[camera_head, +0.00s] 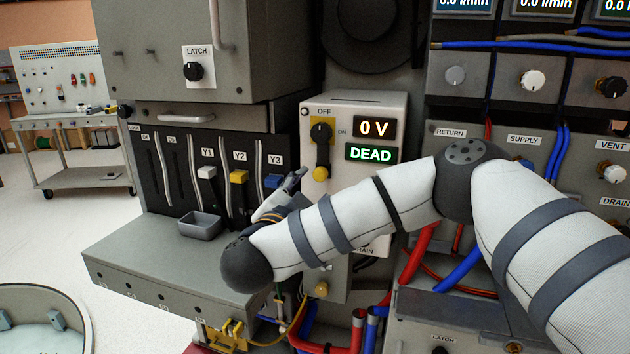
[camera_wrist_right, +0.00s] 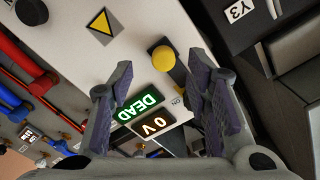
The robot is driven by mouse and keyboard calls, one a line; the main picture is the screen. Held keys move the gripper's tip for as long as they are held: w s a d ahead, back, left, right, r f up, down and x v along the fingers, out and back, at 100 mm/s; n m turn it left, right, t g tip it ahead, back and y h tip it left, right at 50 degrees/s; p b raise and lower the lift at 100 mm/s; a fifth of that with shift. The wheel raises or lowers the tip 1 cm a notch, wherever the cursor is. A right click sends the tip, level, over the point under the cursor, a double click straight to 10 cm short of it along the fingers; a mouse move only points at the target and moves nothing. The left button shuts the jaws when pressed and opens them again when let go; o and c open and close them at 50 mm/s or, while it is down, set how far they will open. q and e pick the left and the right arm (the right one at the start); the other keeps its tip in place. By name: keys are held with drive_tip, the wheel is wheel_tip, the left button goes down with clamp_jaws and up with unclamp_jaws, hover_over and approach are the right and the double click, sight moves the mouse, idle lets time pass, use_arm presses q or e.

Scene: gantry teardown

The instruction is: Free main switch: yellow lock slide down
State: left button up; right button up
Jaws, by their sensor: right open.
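The main switch box (camera_head: 391,192) is a light grey panel with a black rotary switch (camera_head: 321,132) on a yellow plate, near the OFF mark. Below the switch is a black slide piece with a round yellow knob (camera_head: 320,173), the yellow lock slide. My right gripper (camera_head: 293,182) is open just left of and below this knob in the head view. In the right wrist view the yellow knob (camera_wrist_right: 161,58) shows beyond and between the open fingers (camera_wrist_right: 160,72), with no clear contact. The rotary switch is not clearly seen there. My left gripper is out of view.
The displays read 0 V (camera_head: 375,128) and DEAD (camera_head: 371,153). Left of the box are the Y1, Y2 and Y3 levers (camera_head: 238,177) and a small grey tray (camera_head: 200,224) on a ledge. Red and blue hoses (camera_head: 420,250) run below right. My right forearm covers the box's lower part.

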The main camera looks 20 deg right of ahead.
sight(318, 177)
drive_tip(key=x, duration=0.5)
drive_tip(key=shift+w+d+r, duration=0.2)
drive_tip(key=shift+w, duration=0.05)
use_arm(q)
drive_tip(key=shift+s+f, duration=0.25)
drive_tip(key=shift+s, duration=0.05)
